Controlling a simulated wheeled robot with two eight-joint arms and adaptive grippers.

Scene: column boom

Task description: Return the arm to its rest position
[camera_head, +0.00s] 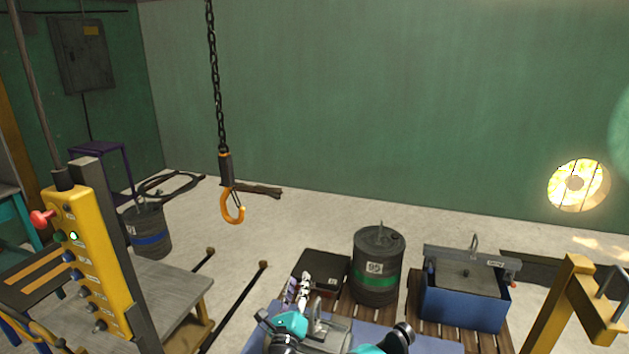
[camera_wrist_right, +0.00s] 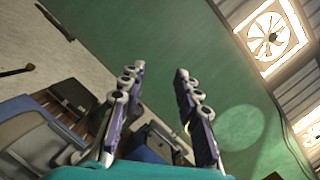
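My right gripper (camera_head: 303,288) stands up at the bottom middle of the head view, above the blue surface and in front of a black case. Its teal and black arm parts lie just below it. In the right wrist view both fingers of the gripper (camera_wrist_right: 160,72) are spread apart with a clear gap and nothing between them. It is open and empty. My left gripper is in neither view.
An orange hook (camera_head: 233,208) hangs from a chain. A yellow button pendant (camera_head: 92,262) stands at left. A black case (camera_head: 322,268), a green-banded drum (camera_head: 378,268) and a blue bin (camera_head: 462,308) stand on pallets. A yellow frame (camera_head: 575,300) is at right.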

